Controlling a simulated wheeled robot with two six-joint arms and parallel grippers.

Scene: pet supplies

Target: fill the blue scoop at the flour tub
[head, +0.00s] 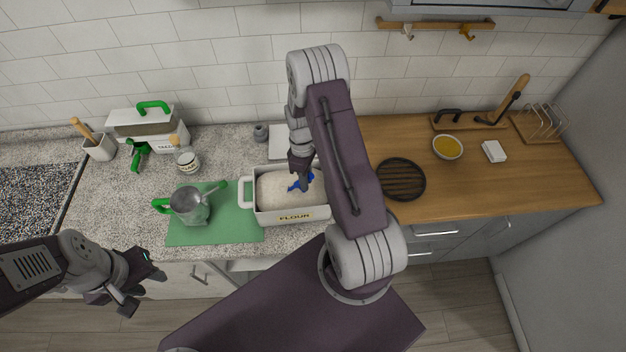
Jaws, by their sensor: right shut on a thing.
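The flour tub (290,215) is a white rectangular tub with handles and a "FLOUR" label, standing on the speckled counter and holding pale flour (275,190). The blue scoop (296,185) is at the flour inside the tub, partly hidden by my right gripper. My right gripper (304,180) reaches down over the tub and is shut on the scoop. How much flour is in the scoop cannot be seen. My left gripper (138,285) is off the counter's front edge at lower left, its fingers apart and empty.
A metal jug with green handles (190,206) stands on a green mat (235,228) left of the tub. A sugar jar (187,160) and a white bin (150,128) stand behind. Right of my arm are a black round trivet (401,179) and a yellow-filled bowl (447,147).

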